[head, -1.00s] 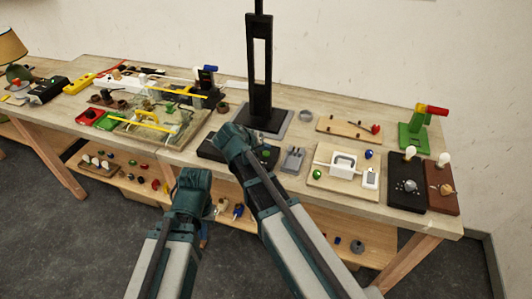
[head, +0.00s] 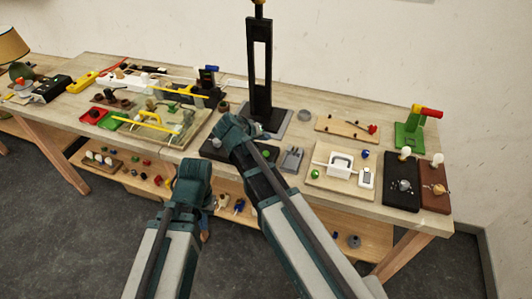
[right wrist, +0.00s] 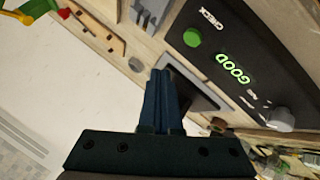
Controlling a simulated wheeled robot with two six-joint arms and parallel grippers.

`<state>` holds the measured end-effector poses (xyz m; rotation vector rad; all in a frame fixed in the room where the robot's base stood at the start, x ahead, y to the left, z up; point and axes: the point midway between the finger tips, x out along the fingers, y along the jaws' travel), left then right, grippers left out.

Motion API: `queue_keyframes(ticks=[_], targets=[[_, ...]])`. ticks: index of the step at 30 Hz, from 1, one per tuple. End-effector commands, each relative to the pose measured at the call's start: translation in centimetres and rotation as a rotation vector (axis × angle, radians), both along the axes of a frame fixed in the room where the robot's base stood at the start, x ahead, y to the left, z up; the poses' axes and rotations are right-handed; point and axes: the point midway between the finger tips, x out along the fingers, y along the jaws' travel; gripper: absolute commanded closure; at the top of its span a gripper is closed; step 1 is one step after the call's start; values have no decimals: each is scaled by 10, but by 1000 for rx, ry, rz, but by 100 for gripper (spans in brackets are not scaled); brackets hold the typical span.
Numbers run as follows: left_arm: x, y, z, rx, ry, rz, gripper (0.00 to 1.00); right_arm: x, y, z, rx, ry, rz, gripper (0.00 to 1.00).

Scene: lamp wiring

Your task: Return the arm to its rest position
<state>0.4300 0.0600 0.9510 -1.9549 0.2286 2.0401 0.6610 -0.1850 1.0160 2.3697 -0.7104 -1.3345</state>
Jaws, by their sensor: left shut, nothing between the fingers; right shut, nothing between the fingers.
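My right gripper (head: 232,124) is above the front middle of the workbench, over a black checker box (head: 213,149) that it partly hides. In the right wrist view, its two dark fingers (right wrist: 161,95) are together with nothing between them. That view shows the box with a green button (right wrist: 192,37), the word CHECK, a lit green GOOD and a grey knob (right wrist: 280,118). My left gripper (head: 192,168) is in front of the bench's front edge, lower and to the left of the right one. Its fingertips are hard to make out; it appears empty.
A tall black stand (head: 260,75) rises just behind my right gripper. Wired boards (head: 160,122) lie to the left. A white switch board (head: 342,166) and bulb holders (head: 402,185) are to the right. The lower shelf (head: 140,180) holds small parts.

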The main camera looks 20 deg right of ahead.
Motion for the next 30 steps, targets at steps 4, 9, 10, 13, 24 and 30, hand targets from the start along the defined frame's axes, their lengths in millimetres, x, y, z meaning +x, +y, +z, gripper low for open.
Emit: queue_keyframes(ticks=[4,9,10,13,24,30], targets=[[0,0,0,0,0,0,100,0,0,0,0,0,0,100],[0,0,0,0,0,0,100,0,0,0,0,0,0,100],[0,0,0,0,0,0,100,0,0,0,0,0,0,100],[0,0,0,0,0,0,100,-10,4,-4,15,24,7,100],[0,0,0,0,0,0,100,-172,91,-58,295,494,251,100],[0,0,0,0,0,0,100,-225,120,-65,395,644,373,100]])
